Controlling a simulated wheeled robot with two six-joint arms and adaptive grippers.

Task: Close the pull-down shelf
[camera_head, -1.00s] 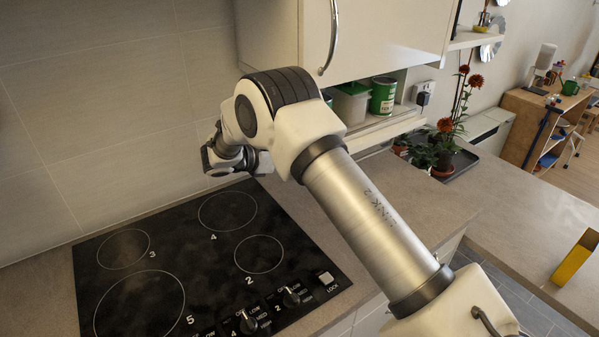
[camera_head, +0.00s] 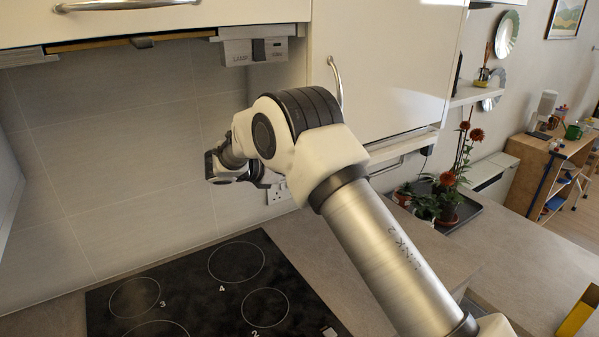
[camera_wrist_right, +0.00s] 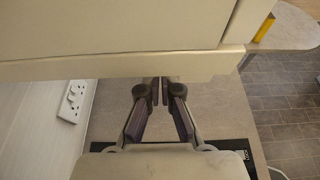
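The pull-down shelf (camera_head: 405,146) shows in the head view as a pale strip with a rail, just under the white wall cabinet (camera_head: 385,65). My right arm crosses in front of its left end. My left gripper is not in view.
A black hob (camera_head: 195,290) is set in the counter below my arm. Potted red flowers (camera_head: 447,195) stand on a dark tray at right. A hood (camera_head: 125,25) hangs at upper left. A yellow box (camera_head: 580,312) lies at lower right. A wall socket (camera_wrist_right: 73,100) is left of my gripper.

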